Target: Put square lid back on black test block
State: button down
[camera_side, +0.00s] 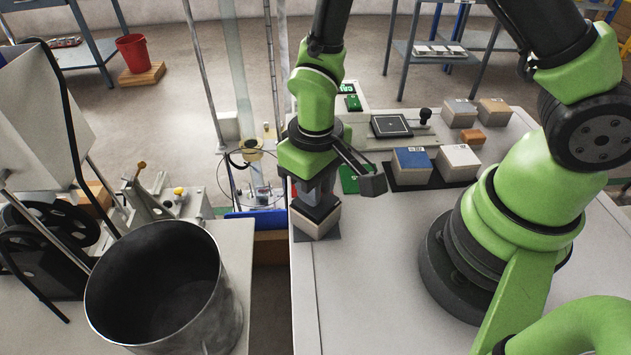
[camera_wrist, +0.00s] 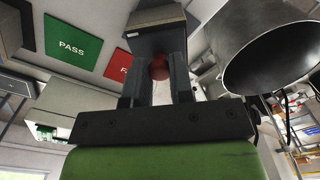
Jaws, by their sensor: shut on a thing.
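In the side view my gripper (camera_side: 318,190) points down over a beige block (camera_side: 316,222) near the table's left edge. A flat dark square lid (camera_side: 316,208) is at the block's top, under my fingers. In the wrist view my fingers (camera_wrist: 158,78) are closed around a red knob (camera_wrist: 160,66), with the dark lid (camera_wrist: 158,42) and pale block (camera_wrist: 155,13) just beyond. I cannot tell whether the lid is fully seated or slightly above the block. The block stands on a thin dark pad (camera_side: 331,236).
A blue-topped block (camera_side: 411,163) and a white-topped block (camera_side: 457,162) stand on a black mat to the right. A green PASS plate (camera_wrist: 72,40) and a red plate (camera_wrist: 118,65) lie nearby. A large metal bucket (camera_side: 165,285) stands left, across a gap.

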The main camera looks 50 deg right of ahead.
jog(key=shift+f, duration=0.25)
dwell(0.5)
jog(key=c, duration=0.5)
grip_release()
jog(key=shift+r, duration=0.1)
jog(key=shift+r, duration=2.9)
jog(key=shift+r, duration=0.25)
jog(key=s+d+r+m+t, duration=0.1)
jog(key=s+d+r+t, duration=0.1)
jog(key=r, duration=0.4)
jog(key=s+d+r+m+t+y, duration=0.1)
jog(key=s+d+r+t, duration=0.1)
jog(key=s+r, duration=0.3)
jog(key=s+d+r+m+t+y, duration=0.1)
jog(key=s+r+m+t, duration=0.1)
jog(key=r, duration=0.5)
jog(key=shift+s+d+r+t, duration=0.4)
jog(key=shift+s+t, duration=0.2)
jog(key=shift+s, duration=0.1)
